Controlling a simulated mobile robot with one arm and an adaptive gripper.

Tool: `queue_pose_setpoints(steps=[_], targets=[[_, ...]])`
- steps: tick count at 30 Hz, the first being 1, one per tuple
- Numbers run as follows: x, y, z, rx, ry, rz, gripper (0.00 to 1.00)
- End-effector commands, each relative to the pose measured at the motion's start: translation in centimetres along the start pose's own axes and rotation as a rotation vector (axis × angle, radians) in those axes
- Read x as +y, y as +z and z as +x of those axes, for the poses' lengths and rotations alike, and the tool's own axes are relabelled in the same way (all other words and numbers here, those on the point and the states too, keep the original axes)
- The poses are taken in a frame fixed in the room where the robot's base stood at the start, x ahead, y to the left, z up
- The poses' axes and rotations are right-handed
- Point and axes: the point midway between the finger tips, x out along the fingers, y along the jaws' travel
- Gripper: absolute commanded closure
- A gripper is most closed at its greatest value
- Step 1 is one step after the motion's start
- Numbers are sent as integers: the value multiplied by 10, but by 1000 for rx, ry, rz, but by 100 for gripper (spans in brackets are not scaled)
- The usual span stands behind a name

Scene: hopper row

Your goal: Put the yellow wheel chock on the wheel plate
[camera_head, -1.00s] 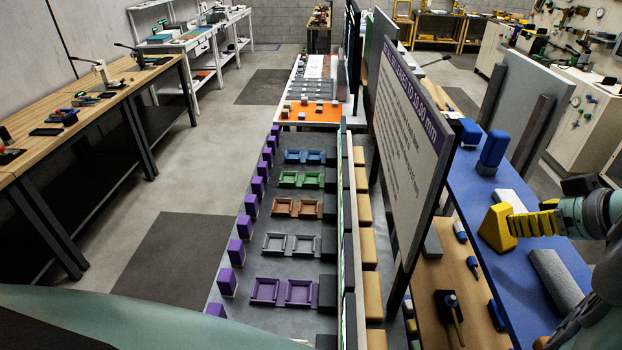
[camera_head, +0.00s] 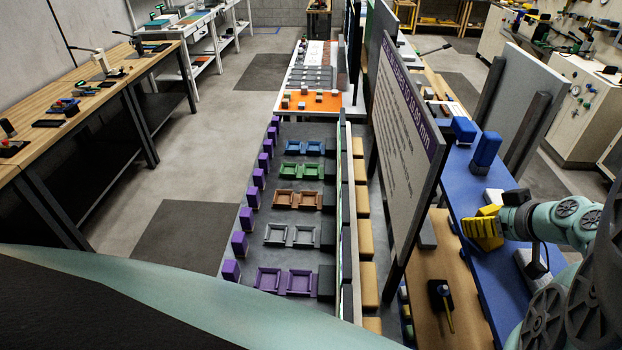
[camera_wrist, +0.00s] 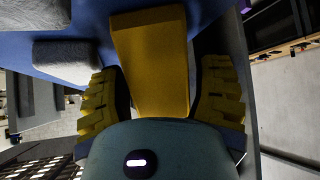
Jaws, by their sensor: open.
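The yellow wheel chock (camera_head: 487,210) sits on the blue bench top at the right of the head view, partly hidden by my gripper (camera_head: 483,229). In the wrist view the chock (camera_wrist: 150,60) is a smooth yellow block running up between the ridged yellow fingers of my gripper (camera_wrist: 160,90). The fingers stand apart on either side of it. The lower end of the chock is hidden behind the gripper body, and I cannot tell whether a finger touches it. I cannot pick out the wheel plate with certainty.
Blue blocks (camera_head: 486,149) stand farther back on the blue bench (camera_head: 464,190). A grey block (camera_wrist: 68,60) lies beside the chock in the wrist view. A tall sign panel (camera_head: 405,140) rises to the left of the bench. Open floor (camera_head: 215,165) lies left of the purple blocks.

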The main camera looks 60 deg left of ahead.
Motion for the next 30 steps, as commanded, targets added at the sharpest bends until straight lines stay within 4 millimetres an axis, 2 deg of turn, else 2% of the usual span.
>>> queue_pose_setpoints(steps=[8,9,27,30], targets=[[-2,0,4,-1,-4,-3,36],[-2,0,4,-1,-4,-3,31],[-1,1,3,-2,-3,-1,93],[-1,1,3,-2,-2,0,94]])
